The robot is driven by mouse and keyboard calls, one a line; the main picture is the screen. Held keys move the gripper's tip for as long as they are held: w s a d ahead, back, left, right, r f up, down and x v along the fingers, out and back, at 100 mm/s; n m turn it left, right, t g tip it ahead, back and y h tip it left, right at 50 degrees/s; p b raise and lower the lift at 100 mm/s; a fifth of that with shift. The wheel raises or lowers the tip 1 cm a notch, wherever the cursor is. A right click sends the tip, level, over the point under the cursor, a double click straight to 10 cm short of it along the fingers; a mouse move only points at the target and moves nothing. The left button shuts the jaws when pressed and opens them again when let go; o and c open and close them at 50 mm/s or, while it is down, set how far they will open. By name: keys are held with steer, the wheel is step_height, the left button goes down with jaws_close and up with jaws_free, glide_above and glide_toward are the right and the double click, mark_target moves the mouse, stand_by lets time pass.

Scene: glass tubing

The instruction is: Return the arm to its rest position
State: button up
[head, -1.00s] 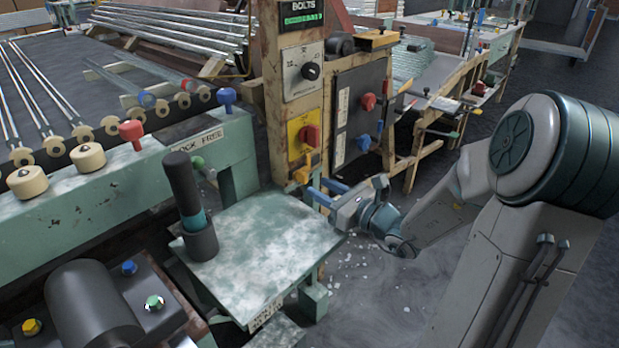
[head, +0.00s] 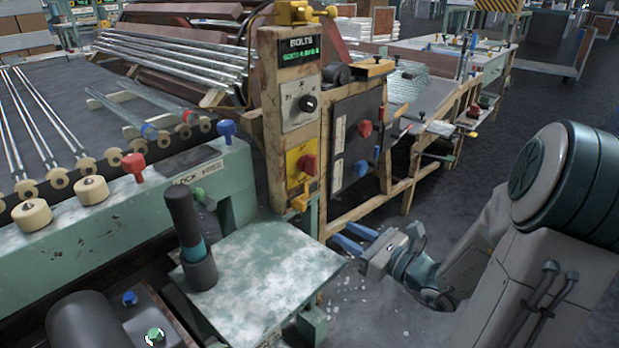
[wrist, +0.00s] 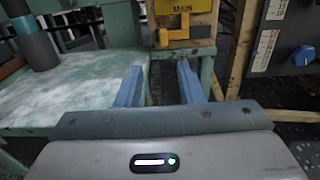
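My gripper (head: 354,238) is to the right of the green work table (head: 262,262) in the head view, with its two blue fingers pointing left toward the bolts panel. In the wrist view my gripper (wrist: 159,88) shows its fingers apart with nothing between them. My arm (head: 480,245) is folded at the right of the head view. The fingers look clear of the table edge and the panel.
A control panel post (head: 289,120) with an orange lever (head: 301,200) stands beyond the gripper. A dark cylinder in a holder (head: 199,270) stands on the table's left. Glass rods (head: 35,110) lie at left. Open floor (head: 375,300) lies below the gripper, with scattered shards.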

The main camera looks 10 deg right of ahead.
steer(key=s+a+r+n+g+p, duration=0.1)
steer(key=a+r+n+g+p, duration=0.1)
steer(key=a, duration=0.1)
steer(key=s+a+r+n+g+y+p, duration=0.1)
steer(key=s+a+r+n+g+p, duration=0.1)
steer(key=a+n, duration=0.1)
steer(key=s+a+r+n+g+y+p, duration=0.1)
steer(key=a+r+n+g+p, duration=0.1)
steer(key=a+n+g+p, duration=0.1)
steer(key=shift+s, duration=0.35)
steer(key=s+a+r+n+g+h+p, duration=0.35)
steer(key=s+r+n+g+p, duration=0.2)
steer(key=s+n+p, duration=0.2)
steer(key=s+d+r+n+h+p, duration=0.2)
steer(key=d+r+n+h+p, duration=0.1)
steer(key=r+n+p, duration=0.3)
steer(key=s+d+r+n+h+p, duration=0.1)
steer(key=d+r+n+h+p, duration=0.3)
steer(key=r, duration=0.6)
steer(key=n+h+p, duration=0.2)
steer(key=n, duration=0.1)
steer(key=shift+s+r+t, duration=0.25)
steer(key=shift+s+t, duration=0.1)
stand_by(0.8)
